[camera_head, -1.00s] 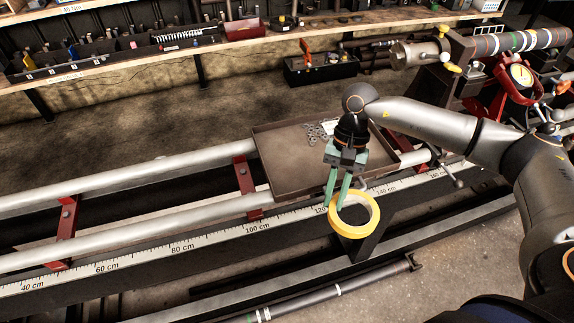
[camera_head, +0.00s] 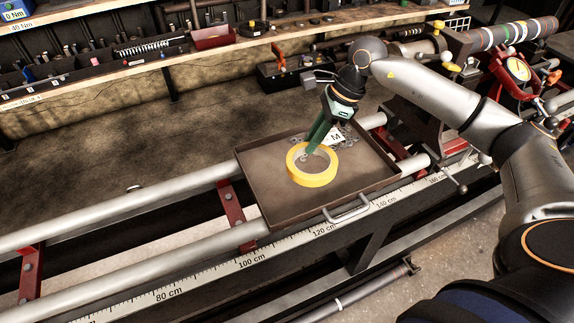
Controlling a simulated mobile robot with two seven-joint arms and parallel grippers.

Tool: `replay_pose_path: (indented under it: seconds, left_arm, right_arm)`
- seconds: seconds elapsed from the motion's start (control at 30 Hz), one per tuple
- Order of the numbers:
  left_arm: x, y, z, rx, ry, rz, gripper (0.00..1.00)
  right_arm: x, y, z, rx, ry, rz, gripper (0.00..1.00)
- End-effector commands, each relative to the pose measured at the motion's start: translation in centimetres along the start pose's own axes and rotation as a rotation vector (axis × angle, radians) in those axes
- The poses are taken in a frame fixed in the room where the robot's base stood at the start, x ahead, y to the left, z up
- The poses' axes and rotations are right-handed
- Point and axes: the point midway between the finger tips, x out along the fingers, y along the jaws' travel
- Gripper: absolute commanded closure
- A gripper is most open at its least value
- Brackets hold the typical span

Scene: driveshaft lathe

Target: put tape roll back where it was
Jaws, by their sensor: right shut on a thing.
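The yellow tape roll (camera_head: 324,178) is over the brown metal tray (camera_head: 262,190), near its middle. I cannot tell whether it touches the tray floor. My right gripper (camera_head: 306,154), with green fingers, is shut on the roll's far left rim and comes down from above, tilted. My left gripper is not in view.
The tray sits across two long silver rails (camera_head: 120,204) and has a handle (camera_head: 348,210) at its front. Small metal parts (camera_head: 345,132) lie at the tray's back. A ruler strip (camera_head: 212,278) runs along the front. A cluttered shelf (camera_head: 130,72) stands behind.

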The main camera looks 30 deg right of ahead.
Motion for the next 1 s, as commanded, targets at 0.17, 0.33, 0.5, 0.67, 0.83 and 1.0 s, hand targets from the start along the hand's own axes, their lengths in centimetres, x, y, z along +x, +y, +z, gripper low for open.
replay_pose_path:
  seconds: [0.17,0.33,0.5,0.67,0.83,1.0]
  left_arm:
    - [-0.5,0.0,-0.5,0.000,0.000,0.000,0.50]
    - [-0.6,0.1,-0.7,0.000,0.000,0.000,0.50]
    - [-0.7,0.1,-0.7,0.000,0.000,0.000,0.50]
    - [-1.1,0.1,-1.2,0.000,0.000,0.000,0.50]
    - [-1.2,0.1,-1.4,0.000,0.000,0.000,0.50]
    - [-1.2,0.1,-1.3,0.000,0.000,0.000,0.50]
  right_arm:
    - [4.2,-0.1,1.7,-0.001,-0.001,0.004,1.00]
    - [6.4,-0.3,2.2,0.000,-0.001,0.001,1.00]
    - [7.4,-0.3,2.5,-0.001,0.000,0.002,1.00]
    - [9.5,-0.2,1.9,0.002,0.002,0.004,1.00]
    - [10.8,-0.3,1.4,-0.001,0.000,0.000,1.00]
    - [10.8,-0.3,1.4,-0.002,0.000,-0.001,1.00]
